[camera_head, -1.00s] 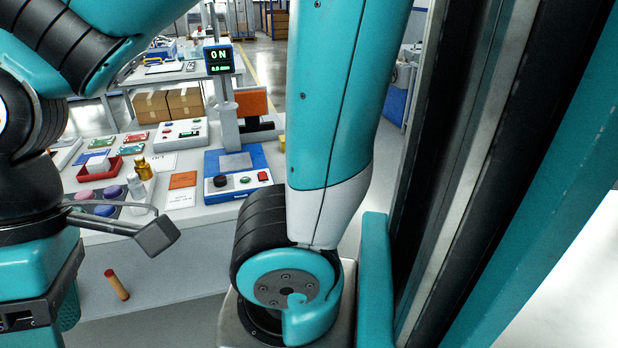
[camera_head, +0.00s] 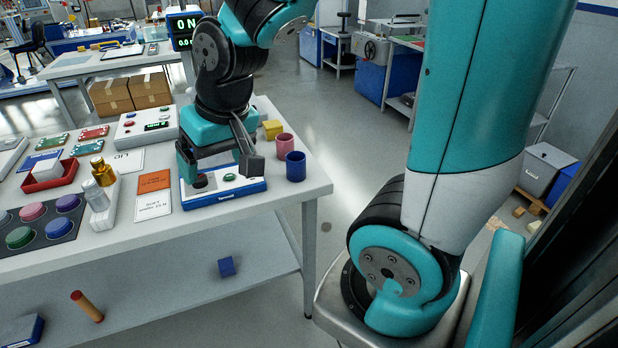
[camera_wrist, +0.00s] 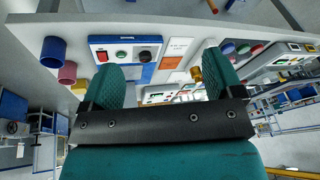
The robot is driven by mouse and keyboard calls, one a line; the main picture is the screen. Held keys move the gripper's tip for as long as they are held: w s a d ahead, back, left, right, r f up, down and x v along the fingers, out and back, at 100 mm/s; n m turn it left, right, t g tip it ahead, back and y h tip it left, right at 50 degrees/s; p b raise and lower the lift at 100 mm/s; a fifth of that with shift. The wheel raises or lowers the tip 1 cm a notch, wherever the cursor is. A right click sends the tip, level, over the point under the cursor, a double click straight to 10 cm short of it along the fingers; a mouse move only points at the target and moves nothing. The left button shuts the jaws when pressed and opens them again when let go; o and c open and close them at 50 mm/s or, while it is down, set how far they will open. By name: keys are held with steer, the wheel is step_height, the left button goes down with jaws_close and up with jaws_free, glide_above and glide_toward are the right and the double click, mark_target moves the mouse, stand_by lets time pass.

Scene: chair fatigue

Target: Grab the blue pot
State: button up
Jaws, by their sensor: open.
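The blue pot (camera_head: 295,167) is a small open-topped cup standing upright near the right edge of the white table (camera_head: 262,194). A pink pot (camera_head: 284,146) stands just behind it. In the wrist view the blue pot (camera_wrist: 53,52) is at the upper left, with the pink pot (camera_wrist: 67,72) beside it. My gripper (camera_wrist: 162,80) is open, with two teal fingers and nothing between them. In the head view my gripper (camera_head: 207,165) is over the blue-and-white device, left of the blue pot and apart from it. Its fingertips are partly hidden there.
The blue-and-white device (camera_head: 228,192) with buttons lies under my gripper. A yellow block (camera_head: 272,130) is behind the pots. A gold-capped bottle (camera_head: 102,171), cards and coloured pucks fill the table's left part.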

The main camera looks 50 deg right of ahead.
steer(key=w+d+f+m+h+b, duration=0.25)
steer(key=d+f+m, duration=0.2)
steer(key=d, duration=0.45)
steer(key=m+h+b, duration=0.1)
steer(key=m+h, duration=0.3)
steer(key=m, duration=0.1)
glide_toward(296, 167)
steer(key=shift+n, duration=0.25)
steer(key=w+d+f, duration=0.1)
steer(key=d+f, duration=0.1)
steer(key=w+d+f, duration=0.1)
steer(key=f, duration=0.1)
steer(key=shift+w+d+f, duration=0.1)
steer(key=shift+w+d, duration=0.25)
steer(key=shift+w+d+r+p+x, duration=0.1)
steer(key=shift+p+x, duration=0.1)
steer(key=shift+x, duration=0.8)
steer(key=shift+w+d+r+p+x, duration=0.1)
steer(key=shift+p+x, duration=0.1)
steer(key=shift+x, duration=0.85)
steer(key=shift+w+d+r+p+x, duration=0.1)
steer(key=shift+p+x, duration=0.1)
steer(key=shift+x, duration=0.8)
steer(key=shift+c, duration=0.2)
steer(key=c, duration=1)
